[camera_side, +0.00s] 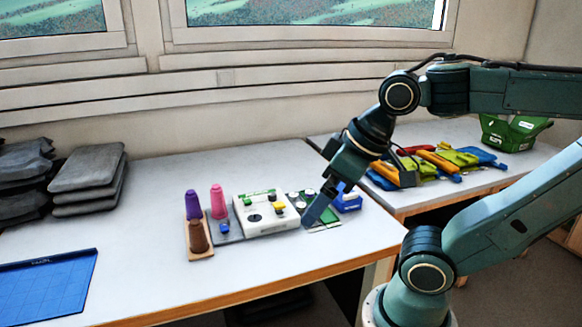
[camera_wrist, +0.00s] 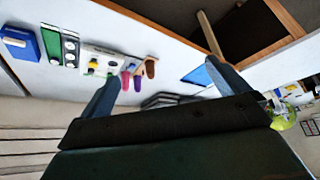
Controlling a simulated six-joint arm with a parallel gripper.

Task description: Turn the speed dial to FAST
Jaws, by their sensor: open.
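A white control box (camera_side: 253,226) with green labels, dark round knobs and a yellow part stands on the white table in the side view. It also shows in the wrist view (camera_wrist: 101,53), small and upside down. Which knob is the speed dial, and where it points, is too small to tell. My gripper (camera_side: 314,216) hangs above the table just right of the box, apart from it as far as I can see. In the wrist view my gripper (camera_wrist: 162,69) has its two fingers wide apart with nothing between them.
Purple, pink (camera_side: 217,201) and brown (camera_side: 198,237) cones stand left of the box. A green board (camera_side: 327,214) and blue bin (camera_side: 348,201) stand right of it, close to my gripper. A blue mat (camera_side: 45,288) and dark stacked pads (camera_side: 88,170) lie far left.

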